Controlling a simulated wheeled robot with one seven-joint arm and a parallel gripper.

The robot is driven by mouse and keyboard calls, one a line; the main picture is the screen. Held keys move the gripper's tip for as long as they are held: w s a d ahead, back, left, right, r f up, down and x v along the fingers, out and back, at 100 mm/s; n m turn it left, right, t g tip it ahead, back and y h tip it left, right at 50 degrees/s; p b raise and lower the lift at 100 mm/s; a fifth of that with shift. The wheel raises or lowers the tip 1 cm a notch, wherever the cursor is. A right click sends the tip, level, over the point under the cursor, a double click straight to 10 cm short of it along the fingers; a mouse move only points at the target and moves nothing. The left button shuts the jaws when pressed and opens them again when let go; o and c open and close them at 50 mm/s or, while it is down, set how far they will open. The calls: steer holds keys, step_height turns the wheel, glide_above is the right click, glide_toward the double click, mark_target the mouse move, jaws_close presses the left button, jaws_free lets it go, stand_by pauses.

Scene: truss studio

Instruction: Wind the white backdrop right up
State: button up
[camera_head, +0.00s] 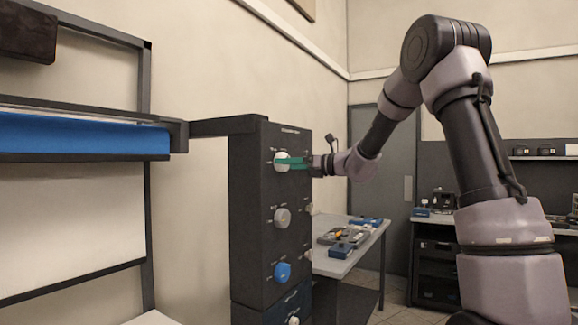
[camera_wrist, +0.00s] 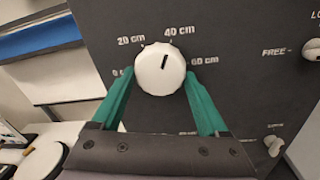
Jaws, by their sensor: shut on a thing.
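The white backdrop (camera_head: 70,225) hangs at the left below a blue roll, with a dark bar along its lower edge. It also shows in the wrist view (camera_wrist: 62,78). A dark control box (camera_head: 247,220) stands right of it, carrying a white knob (camera_head: 280,157) at the top. In the wrist view the white knob (camera_wrist: 160,72) has a black pointer aimed near the 40 cm mark, between 20 cm and 60 cm. My gripper (camera_head: 283,163) is shut on the white knob, its green fingers on either side. The fingers also show in the wrist view (camera_wrist: 160,88).
A grey knob (camera_head: 282,217) and a blue knob (camera_head: 282,271) sit lower on the box. A lever (camera_wrist: 312,50) beside the word FREE is on the box's right. The blue roll (camera_head: 80,137) hangs at the left. A bench (camera_head: 345,262) with small items stands behind the box.

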steer(key=n, duration=1.4)
steer(key=n+t+h, duration=0.1)
steer(key=n, duration=0.7)
steer(key=shift+w+d+r, duration=0.15)
steer(key=shift+r, duration=0.2)
steer(key=shift+n, duration=0.3)
steer(key=o, duration=1.2)
steer(key=shift+o, duration=0.2)
steer(key=v, duration=1)
steer(key=shift+s+d+r, duration=0.15)
steer(key=shift+s+d, duration=0.1)
steer(key=shift+d, duration=0.1)
steer(key=shift+s, duration=0.1)
